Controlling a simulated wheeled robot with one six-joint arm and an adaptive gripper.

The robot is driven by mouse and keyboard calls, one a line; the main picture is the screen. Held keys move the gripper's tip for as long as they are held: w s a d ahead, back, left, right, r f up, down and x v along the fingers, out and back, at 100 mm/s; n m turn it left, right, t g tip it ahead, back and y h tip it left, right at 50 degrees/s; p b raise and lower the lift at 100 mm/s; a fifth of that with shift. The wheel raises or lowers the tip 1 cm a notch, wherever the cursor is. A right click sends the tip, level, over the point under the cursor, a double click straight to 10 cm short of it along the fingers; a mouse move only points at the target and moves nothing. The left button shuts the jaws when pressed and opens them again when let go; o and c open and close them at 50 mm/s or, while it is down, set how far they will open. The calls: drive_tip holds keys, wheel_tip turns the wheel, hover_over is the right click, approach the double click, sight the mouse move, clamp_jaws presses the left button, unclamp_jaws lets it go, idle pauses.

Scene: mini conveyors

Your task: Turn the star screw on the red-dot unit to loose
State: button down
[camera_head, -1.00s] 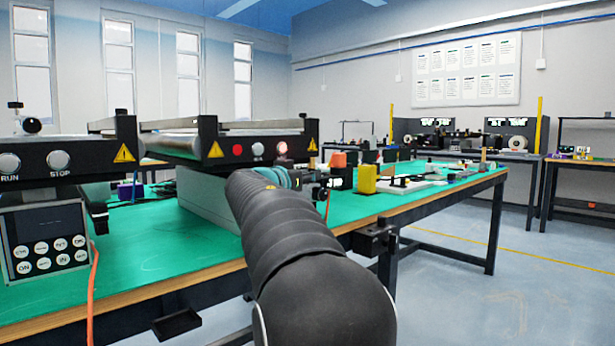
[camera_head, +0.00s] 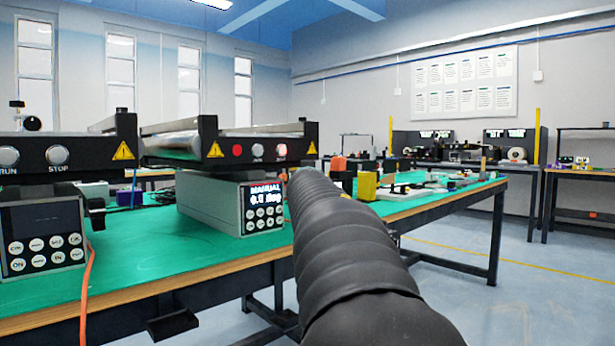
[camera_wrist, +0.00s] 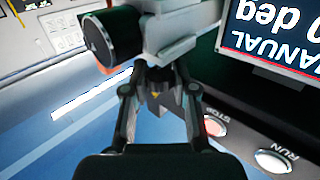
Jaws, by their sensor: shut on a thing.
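The red-dot unit (camera_head: 225,147) is the right-hand mini conveyor, with a red dot on its dark front panel. In the head view, my arm's dark ribbed sleeve hides my gripper and the star screw. In the wrist view, my gripper (camera_wrist: 160,76) has its fingers closed in on a small dark part, probably the star screw (camera_wrist: 157,76), under a pale grey block. Its shape is mostly hidden by the fingers. STOP and RUN buttons (camera_wrist: 272,160) show at lower right.
A control box (camera_head: 210,200) with a display reading MANUAL stands below the red-dot unit; a display also shows in the wrist view (camera_wrist: 275,28). Another conveyor (camera_head: 95,152) stands at left. A yellow block (camera_head: 367,186) and small parts lie on the green bench (camera_head: 130,255).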

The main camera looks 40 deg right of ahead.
drive_tip(key=n+y+p, duration=0.1)
drive_tip(key=p, duration=0.1)
drive_tip(key=t+y+p, duration=0.1)
drive_tip(key=p, duration=0.1)
drive_tip(key=shift+d+r+n+p, duration=0.15)
drive_tip(key=shift+r+n+p, duration=0.25)
drive_tip(key=n+t+y+p, duration=0.1)
drive_tip(key=y+p, duration=0.1)
drive_tip(key=p, duration=0.4)
drive_tip(key=shift+n+t+y, duration=0.3)
drive_tip(key=shift+f+n+t+y+p, duration=0.15)
drive_tip(key=shift+n+t+y+p, duration=0.15)
drive_tip(key=shift+n+y+p, duration=0.5)
drive_tip(key=y, duration=0.1)
drive_tip(key=n+y, duration=0.1)
drive_tip(key=y, duration=0.1)
drive_tip(key=n+y, duration=0.1)
drive_tip(key=shift+f+t+p, duration=0.3)
drive_tip(key=shift+r+n+g+y, duration=0.1)
drive_tip(key=shift+n+g+y, duration=0.15)
drive_tip(key=shift+n+y, duration=1.15)
drive_tip(key=shift+n+g+y, duration=0.25)
drive_tip(key=shift+n+y, duration=0.55)
drive_tip(key=shift+y, duration=1.1)
drive_tip(key=c, duration=0.9)
unclamp_jaws()
